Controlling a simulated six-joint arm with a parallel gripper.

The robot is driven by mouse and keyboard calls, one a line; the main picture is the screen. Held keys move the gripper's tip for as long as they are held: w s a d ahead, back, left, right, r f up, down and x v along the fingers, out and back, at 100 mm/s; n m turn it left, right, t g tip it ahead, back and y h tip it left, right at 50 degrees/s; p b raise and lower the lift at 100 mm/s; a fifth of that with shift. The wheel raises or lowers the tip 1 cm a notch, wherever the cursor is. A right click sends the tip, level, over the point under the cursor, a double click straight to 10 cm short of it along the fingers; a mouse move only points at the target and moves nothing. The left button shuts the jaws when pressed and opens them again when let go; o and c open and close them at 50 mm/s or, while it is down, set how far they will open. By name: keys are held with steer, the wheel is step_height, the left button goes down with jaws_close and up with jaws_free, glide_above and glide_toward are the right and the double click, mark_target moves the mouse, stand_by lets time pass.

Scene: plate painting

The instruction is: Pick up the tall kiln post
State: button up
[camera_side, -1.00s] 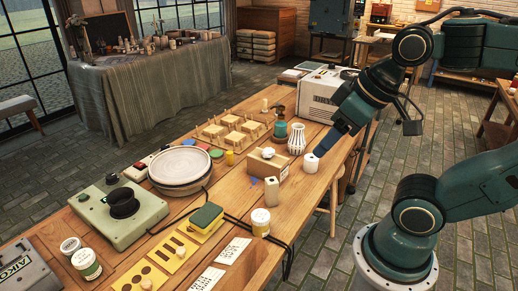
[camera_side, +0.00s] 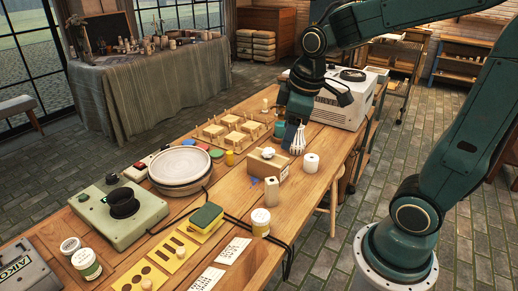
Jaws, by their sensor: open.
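A tall cream post (camera_side: 271,192) with a dark hole in its top stands upright on the wooden table, in front of a small cardboard box; it looks like the tall kiln post. My gripper is open.
The cardboard box (camera_side: 268,165) with a small white piece on top stands between my gripper and the post. A white machine (camera_side: 335,97) stands behind. Bare wood lies right of the post.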

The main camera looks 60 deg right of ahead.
steer(key=w+d+f+n+g, duration=0.2)
steer(key=w+d+f+n, duration=0.15)
steer(key=w+f, duration=0.3)
steer(key=n+g, duration=0.1)
steer(key=n, duration=0.1)
glide_toward(273, 180)
steer(key=shift+d+f, duration=0.1)
steer(key=shift+f, duration=3.85)
steer(key=shift+w+f, duration=0.1)
steer(key=shift+f, duration=2.45)
steer(key=c, duration=1.2)
